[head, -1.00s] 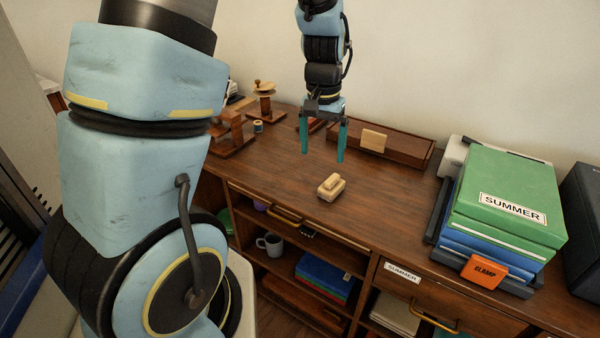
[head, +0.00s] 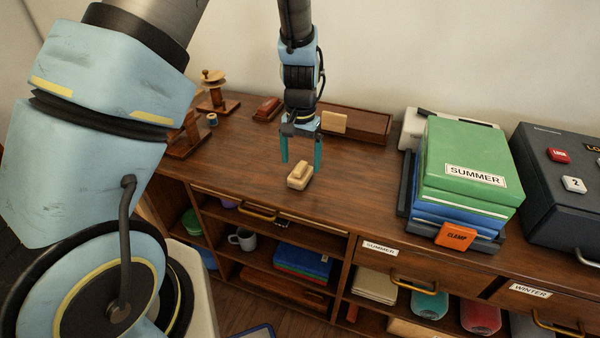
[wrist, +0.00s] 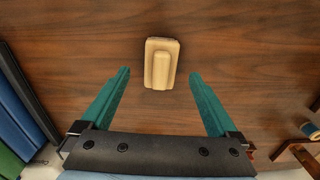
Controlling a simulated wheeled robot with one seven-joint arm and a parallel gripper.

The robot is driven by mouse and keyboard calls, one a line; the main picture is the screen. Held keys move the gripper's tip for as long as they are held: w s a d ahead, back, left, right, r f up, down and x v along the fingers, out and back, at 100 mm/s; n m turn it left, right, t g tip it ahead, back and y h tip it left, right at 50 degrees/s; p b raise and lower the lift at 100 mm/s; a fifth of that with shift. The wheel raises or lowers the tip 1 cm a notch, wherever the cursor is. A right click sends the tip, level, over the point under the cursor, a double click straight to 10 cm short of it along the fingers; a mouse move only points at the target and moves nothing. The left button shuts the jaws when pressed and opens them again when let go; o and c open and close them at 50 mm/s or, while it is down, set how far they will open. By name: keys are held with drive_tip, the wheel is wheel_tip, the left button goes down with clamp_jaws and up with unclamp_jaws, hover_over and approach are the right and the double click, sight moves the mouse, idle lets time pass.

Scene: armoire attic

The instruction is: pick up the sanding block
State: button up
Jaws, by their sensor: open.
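The sanding block (head: 300,175) is a small pale tan block with a raised grip along its top. It lies on the wooden cabinet top (head: 250,150), near the front edge. My gripper (head: 302,166) is open and empty, its teal fingers pointing down just above and behind the block in the head view. In the wrist view, the block (wrist: 161,64) lies beyond the fingertips, roughly centred between the two fingers of my gripper (wrist: 159,72). The fingers are apart from it.
A dark case (head: 560,190) is farther right. A long wooden tray (head: 365,125) lies behind. The cabinet top around the block is clear.

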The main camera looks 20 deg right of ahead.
sight(301, 166)
drive_tip(key=shift+f+p, duration=0.35)
drive_tip(key=shift+f, duration=1.45)
drive_tip(key=shift+c, duration=0.3)
drive_tip(key=c, duration=1.4)
wheel_tip(301, 166, up, 10)
drive_tip(key=shift+r+b, duration=0.1)
drive_tip(key=shift+b, duration=0.85)
drive_tip(key=shift+c, duration=0.2)
